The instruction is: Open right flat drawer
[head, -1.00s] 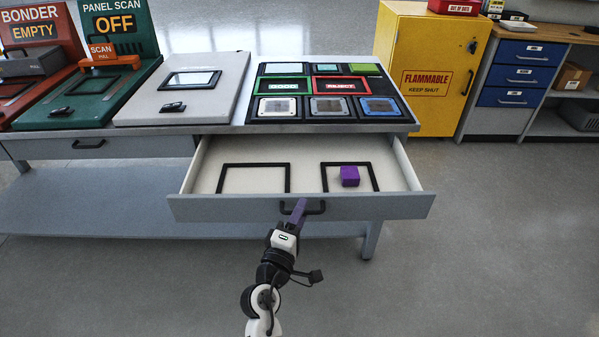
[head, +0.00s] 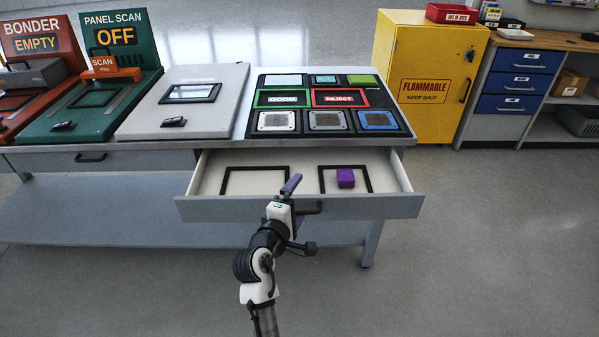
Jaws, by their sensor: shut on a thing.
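The right flat drawer (head: 213,209) is pulled out from under the table's right part, with its white inside showing. Its dark handle (head: 314,208) is on the grey front, partly hidden by my arm. My gripper (head: 291,184) is at the left part of this handle, with its purple finger standing up across the drawer's front rim. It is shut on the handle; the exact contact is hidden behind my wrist.
In the drawer are two black frames, the left one (head: 223,182) empty, the right one (head: 321,181) around a purple block (head: 346,178). A second, shut drawer (head: 60,161) is at left. A yellow cabinet (head: 418,60) stands behind right. The floor at right is clear.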

